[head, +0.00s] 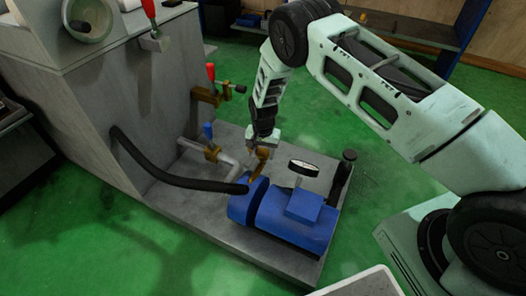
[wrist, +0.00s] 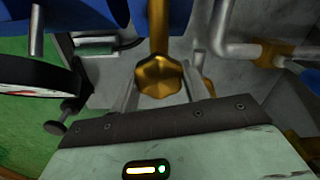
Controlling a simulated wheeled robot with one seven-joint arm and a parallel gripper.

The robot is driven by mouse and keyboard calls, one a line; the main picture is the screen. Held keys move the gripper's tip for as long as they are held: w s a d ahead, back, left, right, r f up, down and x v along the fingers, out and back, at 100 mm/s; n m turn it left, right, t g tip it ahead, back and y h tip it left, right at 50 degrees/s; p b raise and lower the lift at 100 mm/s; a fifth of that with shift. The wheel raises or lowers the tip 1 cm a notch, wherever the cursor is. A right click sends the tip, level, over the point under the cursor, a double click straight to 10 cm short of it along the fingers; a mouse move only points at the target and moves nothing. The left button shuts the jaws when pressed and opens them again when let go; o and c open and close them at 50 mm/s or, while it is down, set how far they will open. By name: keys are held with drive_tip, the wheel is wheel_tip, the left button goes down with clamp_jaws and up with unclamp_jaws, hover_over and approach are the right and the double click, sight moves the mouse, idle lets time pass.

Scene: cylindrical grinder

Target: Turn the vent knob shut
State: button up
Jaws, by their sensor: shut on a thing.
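The brass vent knob (wrist: 160,80) is a lobed, gold-coloured knob on a brass stem beside the blue pump (head: 295,215). In the wrist view it sits between the two fingers of my gripper (wrist: 158,88), which is shut on it. In the head view my gripper (head: 264,142) points down onto the brass fitting (head: 262,153) just behind the pump, and the fingers partly hide the knob. I cannot tell from these views how far the knob is turned.
A round gauge (head: 303,167) and a black-capped post (head: 348,157) stand right of my gripper. A blue-handled valve (head: 210,146) and a red-handled valve (head: 212,82) are to the left. A black hose (head: 170,180) runs to the pump. Green floor is open around the base plate.

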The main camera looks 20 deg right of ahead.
sight(263, 151)
idle(0.4)
drive_tip(key=o, duration=1)
drive_tip(key=shift+r, duration=0.1)
wheel_tip(263, 151, up, 17)
drive_tip(key=p, duration=0.4)
drive_tip(key=shift+r+p, duration=0.15)
drive_tip(key=shift+p, duration=0.25)
